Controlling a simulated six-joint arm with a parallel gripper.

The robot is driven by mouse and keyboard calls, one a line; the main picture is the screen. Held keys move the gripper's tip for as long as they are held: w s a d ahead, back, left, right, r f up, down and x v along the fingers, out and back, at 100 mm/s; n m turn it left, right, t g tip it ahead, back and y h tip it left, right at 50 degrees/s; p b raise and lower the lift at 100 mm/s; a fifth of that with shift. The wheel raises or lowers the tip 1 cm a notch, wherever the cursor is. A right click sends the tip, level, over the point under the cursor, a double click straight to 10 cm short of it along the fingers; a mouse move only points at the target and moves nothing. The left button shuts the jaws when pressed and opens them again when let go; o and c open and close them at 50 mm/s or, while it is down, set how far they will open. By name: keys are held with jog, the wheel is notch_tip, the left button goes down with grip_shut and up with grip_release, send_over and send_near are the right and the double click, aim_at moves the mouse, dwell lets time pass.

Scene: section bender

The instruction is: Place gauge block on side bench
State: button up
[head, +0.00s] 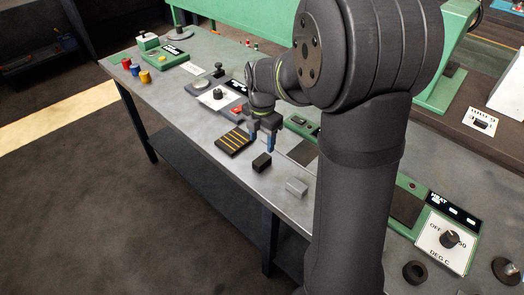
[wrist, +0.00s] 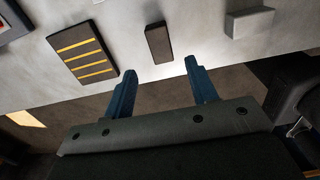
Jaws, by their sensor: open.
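My gripper (head: 262,141) is open and empty above the grey metal bench, its two blue fingers apart. In the wrist view the fingertips (wrist: 160,68) point toward a small black block (wrist: 159,43), which lies ahead of the gap and not between them. The black block (head: 262,162) also shows in the head view, just in front of my gripper. A light grey block (head: 297,188) lies to its right and shows in the wrist view (wrist: 250,22). Which of the two is the gauge block I cannot tell for certain.
A black pad with yellow stripes (head: 233,141) lies left of the black block. The grey bench (head: 190,122) holds a knob panel (head: 216,98) and coloured pots (head: 140,73) farther left. A heater panel (head: 447,240) stands at right. My arm hides part of the bench.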

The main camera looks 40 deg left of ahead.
aim_at(262, 159)
notch_tip(262, 159, up, 4)
jog(key=shift+f, duration=0.2)
notch_tip(262, 159, down, 12)
jog(key=shift+f, duration=0.25)
jog(key=shift+r, duration=2.15)
